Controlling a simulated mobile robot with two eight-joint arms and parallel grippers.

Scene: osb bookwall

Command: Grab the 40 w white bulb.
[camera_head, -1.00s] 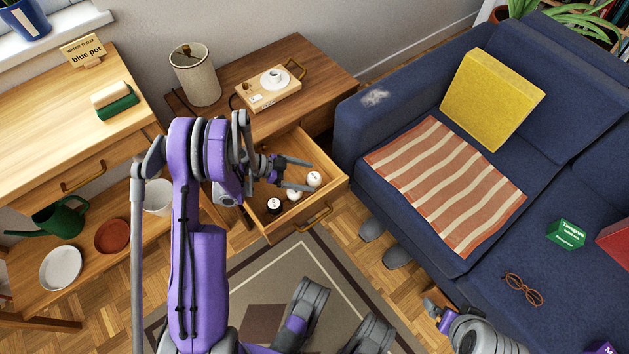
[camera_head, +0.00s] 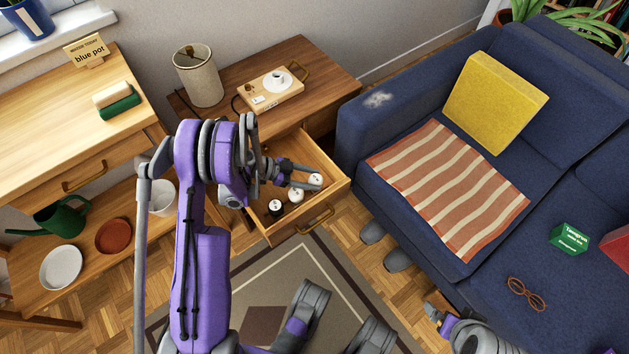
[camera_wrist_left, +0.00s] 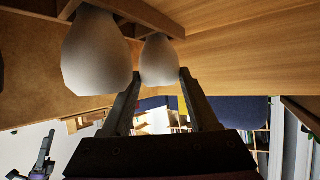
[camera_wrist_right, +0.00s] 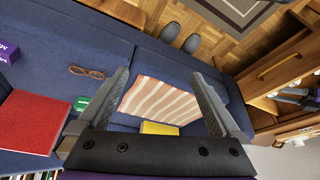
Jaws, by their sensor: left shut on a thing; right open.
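Three bulbs with white tops sit in the open drawer (camera_head: 281,232) in the head view. One is at the right (camera_head: 316,180), one in the middle (camera_head: 297,196), one at the left (camera_head: 275,206). I cannot read their wattage. My left gripper (camera_head: 317,177) is shut on the right bulb, still down in the drawer. In the left wrist view this pale bulb (camera_wrist_left: 158,60) is between the fingertips, with a nearer bulb (camera_wrist_left: 95,55) beside it on the left. My right gripper (camera_wrist_right: 163,78) is open and empty, over by the sofa.
The drawer belongs to a wooden cabinet (camera_head: 335,72) carrying a lamp-like cylinder (camera_head: 198,77) and a small device (camera_head: 270,93). A blue sofa (camera_head: 350,135) stands close on the right. A wooden bench (camera_head: 40,130) is at the left.

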